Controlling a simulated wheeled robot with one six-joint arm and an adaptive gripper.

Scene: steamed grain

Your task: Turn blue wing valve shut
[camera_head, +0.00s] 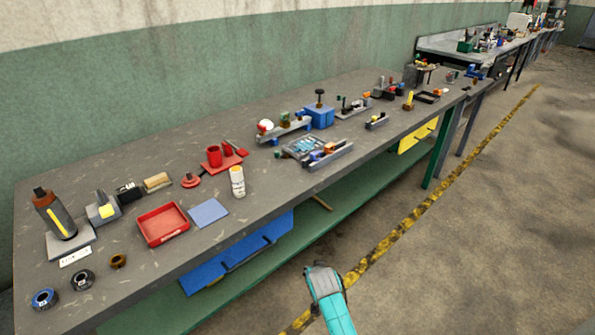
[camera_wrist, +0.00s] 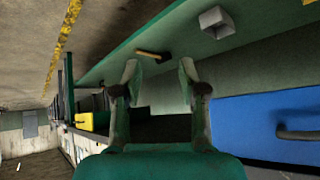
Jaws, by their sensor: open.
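I cannot pick out the blue wing valve for certain; the bench fixtures are small in the head view. Blue parts there include a blue box (camera_head: 320,117) with a black knob on top, at mid-bench, and a small blue piece (camera_head: 275,142) at the near end of a grey rail fixture. My gripper (camera_wrist: 159,72) is open and empty in the wrist view, its two fingers spread apart. It is off the bench, facing the bench's side and underside. No valve shows between the fingers.
The grey bench top (camera_head: 130,235) carries a red tray (camera_head: 163,224), a white bottle (camera_head: 237,182) and a dark bottle (camera_head: 56,215) standing tilted. A blue drawer (camera_head: 235,255) and a yellow drawer (camera_head: 417,136) hang below its edge. The floor at right is clear, with a yellow stripe (camera_head: 405,220).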

